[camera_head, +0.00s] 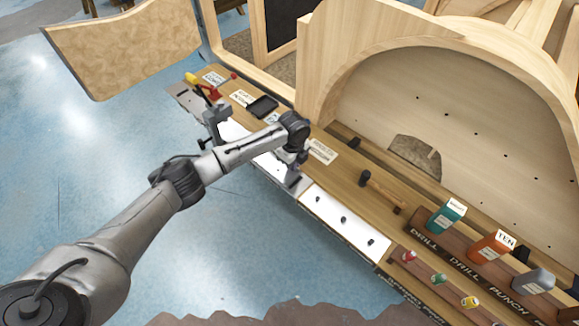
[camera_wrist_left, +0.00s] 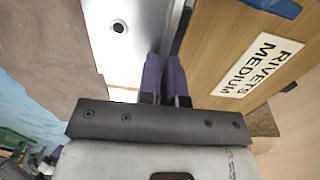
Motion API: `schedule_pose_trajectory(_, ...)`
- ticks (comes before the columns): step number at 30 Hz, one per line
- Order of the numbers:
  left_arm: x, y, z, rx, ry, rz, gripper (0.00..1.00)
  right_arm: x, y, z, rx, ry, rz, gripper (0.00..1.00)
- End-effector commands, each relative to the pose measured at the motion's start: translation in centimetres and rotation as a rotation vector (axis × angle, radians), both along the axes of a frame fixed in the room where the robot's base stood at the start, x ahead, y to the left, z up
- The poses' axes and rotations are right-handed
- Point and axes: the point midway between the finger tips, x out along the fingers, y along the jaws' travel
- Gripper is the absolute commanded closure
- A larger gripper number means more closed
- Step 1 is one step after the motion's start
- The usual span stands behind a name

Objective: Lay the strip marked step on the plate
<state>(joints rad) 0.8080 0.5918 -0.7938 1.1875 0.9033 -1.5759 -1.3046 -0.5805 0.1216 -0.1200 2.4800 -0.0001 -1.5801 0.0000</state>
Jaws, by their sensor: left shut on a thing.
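My left gripper (camera_head: 294,180) is low at the bench front, over the white metal surface. In the left wrist view its two purple fingers (camera_wrist_left: 165,78) are close together, shut on a thin, pale piece, which I take to be the strip (camera_wrist_left: 172,38). The white plate (camera_head: 328,223) with several dark pegs lies along the bench front, just right of the gripper. White metal with one dark round spot (camera_wrist_left: 118,26) shows in the left wrist view.
A label reading RIVETS MEDIUM (camera_wrist_left: 260,66) lies on the wooden bench beside the fingers. A hammer (camera_head: 383,193) lies behind the plate. A rack (camera_head: 465,255) of coloured tools stands at right. A large wooden arch (camera_head: 455,62) rises behind; open floor (camera_head: 210,240) lies in front.

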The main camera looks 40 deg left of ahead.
Motion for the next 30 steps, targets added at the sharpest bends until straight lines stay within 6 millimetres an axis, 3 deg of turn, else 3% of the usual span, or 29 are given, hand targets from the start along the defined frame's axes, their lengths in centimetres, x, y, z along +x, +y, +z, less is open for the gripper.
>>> schedule_pose_trajectory(30,0.41,-0.02,0.19,0.0,-0.001,-0.001,1.0,0.03,0.19,0.46,0.007,-0.001,-0.004,0.57)
